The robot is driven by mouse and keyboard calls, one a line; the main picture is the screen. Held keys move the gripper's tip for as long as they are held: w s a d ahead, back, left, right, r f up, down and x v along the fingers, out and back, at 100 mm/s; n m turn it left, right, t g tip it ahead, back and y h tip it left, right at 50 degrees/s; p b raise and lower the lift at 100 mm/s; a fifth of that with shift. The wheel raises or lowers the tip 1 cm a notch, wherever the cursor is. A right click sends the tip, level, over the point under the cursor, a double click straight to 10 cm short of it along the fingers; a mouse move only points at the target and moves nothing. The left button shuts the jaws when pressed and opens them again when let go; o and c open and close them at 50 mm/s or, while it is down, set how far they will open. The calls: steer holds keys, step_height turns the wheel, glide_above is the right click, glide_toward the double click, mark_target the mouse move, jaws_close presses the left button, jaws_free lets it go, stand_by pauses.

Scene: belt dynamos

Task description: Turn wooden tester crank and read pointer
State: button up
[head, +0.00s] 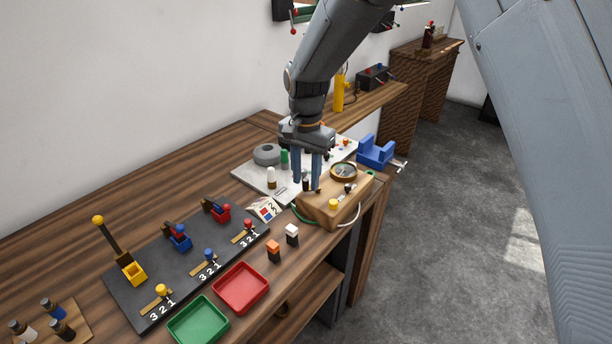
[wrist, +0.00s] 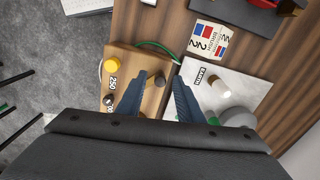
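The wooden tester (head: 322,208) is a light wood box at the right end of the bench. It carries a round dial (head: 344,171), a yellow knob (head: 333,204) and a small dark knob (head: 348,187); the pointer's reading is too small to tell. My gripper (head: 306,186) is over its left edge with two blue fingers pointing down. In the wrist view, the fingers (wrist: 158,80) are apart, with a dark-topped knob (wrist: 159,82), perhaps the crank handle, between them and gaps on both sides. The tester (wrist: 130,58) shows there too; my gripper body hides its dial.
A pale board (head: 250,174) with a grey ring lies behind the tester. A blue vise-like block (head: 375,151) stands to the right. A dark lever panel (head: 150,293), red tray (head: 241,287) and green tray (head: 198,322) lie left. Green and white wires run beside the tester.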

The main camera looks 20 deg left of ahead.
mark_target(307, 180)
step_height(307, 180, up, 7)
steer(key=shift+f+b, duration=0.2)
steer(key=shift+b, duration=0.95)
steer(key=shift+r, duration=0.6)
steer(key=shift+d, duration=0.15)
